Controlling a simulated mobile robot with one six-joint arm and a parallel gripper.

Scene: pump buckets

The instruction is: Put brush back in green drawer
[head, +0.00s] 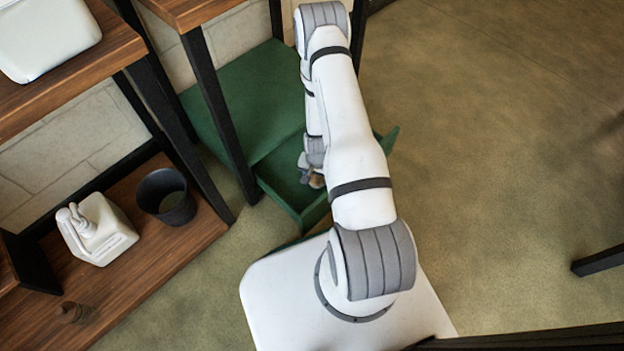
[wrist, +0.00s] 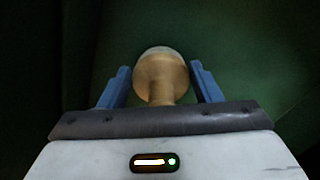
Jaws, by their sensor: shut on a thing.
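The green drawer (head: 281,187) is pulled out of the low green cabinet (head: 235,98) in the head view. My arm crosses over it and hides much of its inside. My gripper (head: 311,178) is at the drawer, seen from above. In the wrist view, my gripper (wrist: 160,82) has its blue fingers on either side of the brush (wrist: 161,78), a tan wooden piece with a pale rounded end, and is shut on it. Dark green surfaces fill the view behind it. I cannot tell whether the brush touches the drawer floor.
A white pump bottle (head: 100,232) and a black bucket (head: 167,197) stand on the lower wooden shelf (head: 150,270) at left. A small brown object (head: 75,312) is near its front edge. A black shelf post (head: 220,115) stands beside the cabinet. Open floor lies at right.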

